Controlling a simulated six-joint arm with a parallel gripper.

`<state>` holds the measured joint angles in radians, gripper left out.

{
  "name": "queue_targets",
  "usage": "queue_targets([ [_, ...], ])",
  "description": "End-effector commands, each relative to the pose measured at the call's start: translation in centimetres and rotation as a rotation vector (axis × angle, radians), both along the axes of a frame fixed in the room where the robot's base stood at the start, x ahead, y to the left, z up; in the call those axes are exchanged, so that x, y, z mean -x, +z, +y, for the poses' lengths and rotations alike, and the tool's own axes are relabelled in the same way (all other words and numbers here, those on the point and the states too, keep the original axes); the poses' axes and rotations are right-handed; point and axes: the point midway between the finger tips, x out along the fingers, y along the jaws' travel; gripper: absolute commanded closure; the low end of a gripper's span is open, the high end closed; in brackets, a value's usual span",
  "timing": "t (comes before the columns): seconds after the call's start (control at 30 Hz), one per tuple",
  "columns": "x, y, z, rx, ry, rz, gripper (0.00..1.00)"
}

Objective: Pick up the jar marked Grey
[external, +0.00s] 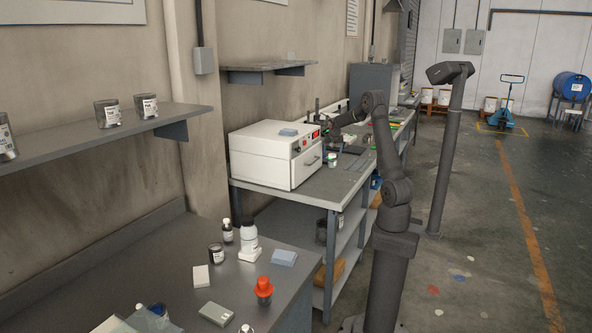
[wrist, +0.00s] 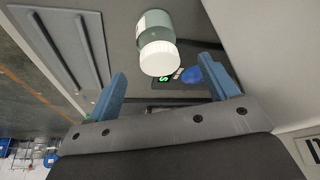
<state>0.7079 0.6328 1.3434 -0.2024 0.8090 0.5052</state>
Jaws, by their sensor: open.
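A small jar with a white lid and grey-green body (wrist: 158,45) shows in the wrist view, just beyond and between my fingertips, apart from both. It has a pale label, but I cannot read the word Grey on it. What looks like the same jar (external: 332,160) stands on the far bench, right of the white oven box, in the external view. My gripper (wrist: 162,68) is open with blue fingers and nothing between them. In the external view my gripper (external: 334,138) is small and dark, above the bench near that jar.
The white oven box (external: 272,155) stands close on the left of the jar. A grey railed plate (wrist: 68,45) lies to the left in the wrist view. A dark pad with green marking (wrist: 164,80) and a blue object (wrist: 192,75) are near the jar.

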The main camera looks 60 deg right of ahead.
Motion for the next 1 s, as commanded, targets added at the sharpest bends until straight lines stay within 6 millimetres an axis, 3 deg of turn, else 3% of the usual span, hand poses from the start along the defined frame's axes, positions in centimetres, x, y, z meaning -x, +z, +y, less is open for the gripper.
queue_targets([
  [0.27,-0.4,-2.0,-0.8,0.000,0.000,0.001,0.21],
  [0.6,-1.1,-6.3,-2.4,0.000,0.000,0.001,0.21],
  [0.87,-1.2,-6.5,-2.5,0.002,0.000,-0.001,0.21],
  [1.0,-1.2,-6.5,-2.4,0.001,0.000,0.000,0.44],
])
